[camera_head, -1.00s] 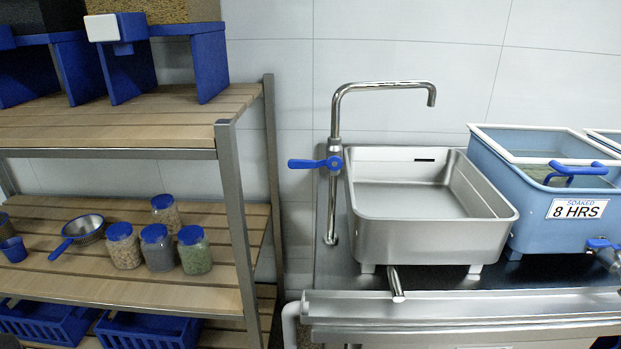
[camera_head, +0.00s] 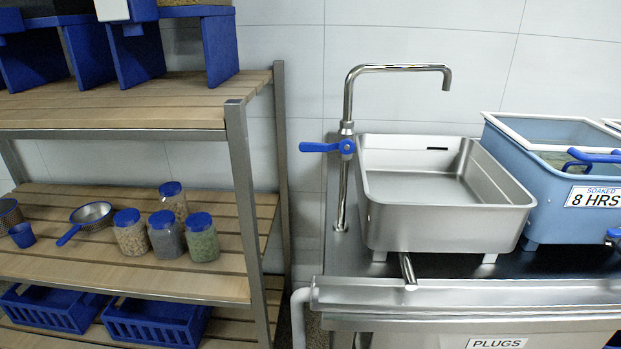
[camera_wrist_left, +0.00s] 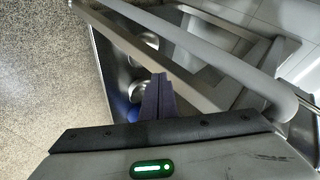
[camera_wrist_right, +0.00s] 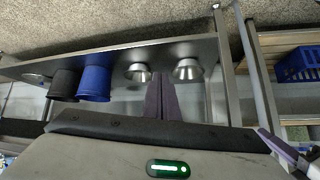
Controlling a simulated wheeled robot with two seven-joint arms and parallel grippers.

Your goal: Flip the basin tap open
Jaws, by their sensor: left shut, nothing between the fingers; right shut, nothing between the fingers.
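The basin tap (camera_head: 346,130) is a tall chrome pipe whose spout bends right over the steel basin (camera_head: 450,228). Its blue lever handle (camera_head: 322,147) points left, roughly level, from a valve on the pipe. Neither gripper shows in the head view. My left gripper (camera_wrist_left: 160,78) is shut and empty in the left wrist view, above a grey rail and floor. My right gripper (camera_wrist_right: 161,78) is shut and empty in the right wrist view, in front of a dark shelf with metal cups and a blue cup (camera_wrist_right: 95,83). The tap shows in neither wrist view.
A wooden shelf rack (camera_head: 120,115) with several jars (camera_head: 165,235), a small pan and blue crates stands at the left. A blue tub (camera_head: 540,180) labelled "SOAKED 8 HRS" stands right of the basin. A steel ledge (camera_head: 460,292) runs along the front.

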